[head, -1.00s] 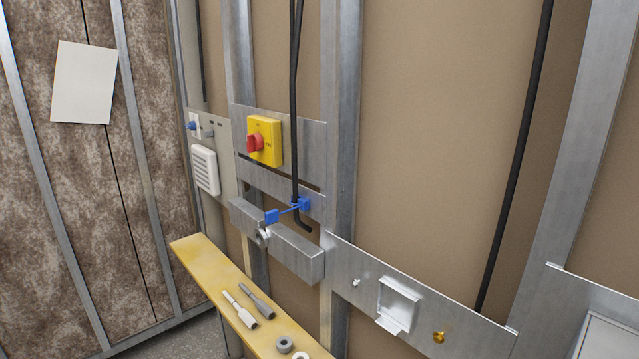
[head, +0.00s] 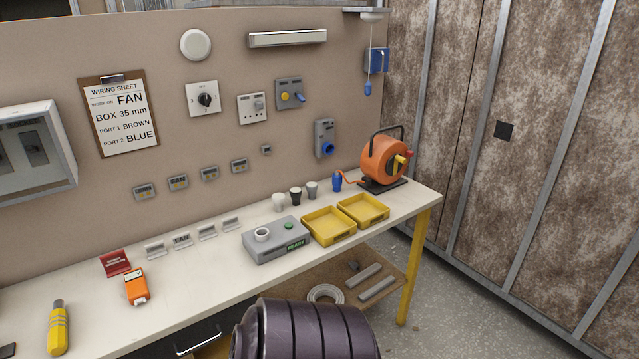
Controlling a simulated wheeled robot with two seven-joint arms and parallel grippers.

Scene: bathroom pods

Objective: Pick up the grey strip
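Two grey strip-like bars lie side by side on the brown lower shelf under the workbench. One grey bar (head: 363,275) is farther back and the other grey bar (head: 378,289) is nearer the front edge. I cannot tell whether either is the grey strip of the task. Neither of my grippers is in view. A dark ribbed cylinder at the bottom middle, probably a link of mine, hides part of the shelf.
A white coil (head: 326,293) lies beside the bars on the shelf (head: 385,262). The workbench (head: 200,265) above holds a grey READY box (head: 276,240), yellow trays (head: 328,226), an orange cable reel (head: 384,160) and an orange tool (head: 136,286). Floor at right is clear.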

